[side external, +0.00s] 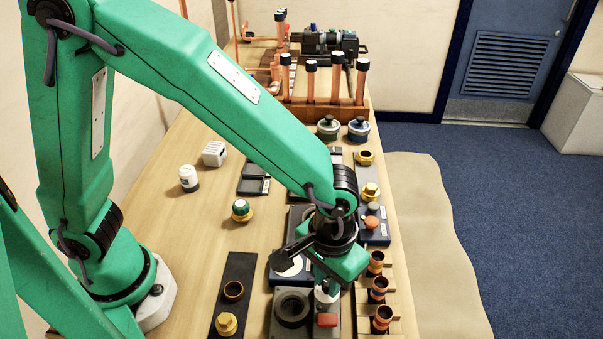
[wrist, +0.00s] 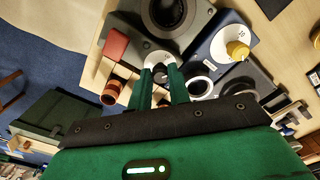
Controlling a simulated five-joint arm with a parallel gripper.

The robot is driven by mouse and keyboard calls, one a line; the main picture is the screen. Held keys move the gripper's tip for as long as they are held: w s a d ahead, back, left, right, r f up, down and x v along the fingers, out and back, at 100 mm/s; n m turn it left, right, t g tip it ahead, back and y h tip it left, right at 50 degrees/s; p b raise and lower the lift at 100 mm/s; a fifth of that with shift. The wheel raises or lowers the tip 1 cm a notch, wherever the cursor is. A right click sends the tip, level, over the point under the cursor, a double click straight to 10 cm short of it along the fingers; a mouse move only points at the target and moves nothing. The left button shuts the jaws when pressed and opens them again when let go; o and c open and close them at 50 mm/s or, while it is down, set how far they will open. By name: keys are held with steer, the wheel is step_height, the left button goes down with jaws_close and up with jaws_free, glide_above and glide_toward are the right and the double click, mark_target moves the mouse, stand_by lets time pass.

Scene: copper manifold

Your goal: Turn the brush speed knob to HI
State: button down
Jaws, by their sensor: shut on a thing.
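The brush unit is a grey box (side external: 283,329) at the near end of the bench, with a black round opening (side external: 292,308) and a red switch (side external: 327,320). Its speed dial is a pale disc (wrist: 156,58) in the wrist view. My gripper (side external: 324,290) points down over this dial. In the wrist view its two green fingers (wrist: 161,76) are shut on the small dark knob (wrist: 159,73) at the dial. The fingers hide most of the knob, and I cannot read its pointer or any HI mark.
Copper fittings (side external: 379,289) stand in wooden holders just right of the unit. A dark strip (side external: 237,275) with brass fittings lies to the left. A blue unit with a white disc (side external: 288,267) sits right behind. Open bench top lies further left.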

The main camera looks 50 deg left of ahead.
mark_target(327, 283)
steer(key=m, duration=0.5)
steer(key=shift+m, duration=0.3)
steer(key=m, duration=0.5)
steer(key=shift+a+m, duration=0.1)
steer(key=shift+m, duration=0.3)
steer(key=c, duration=1.3)
jaws_free()
steer(key=shift+r, duration=3.95)
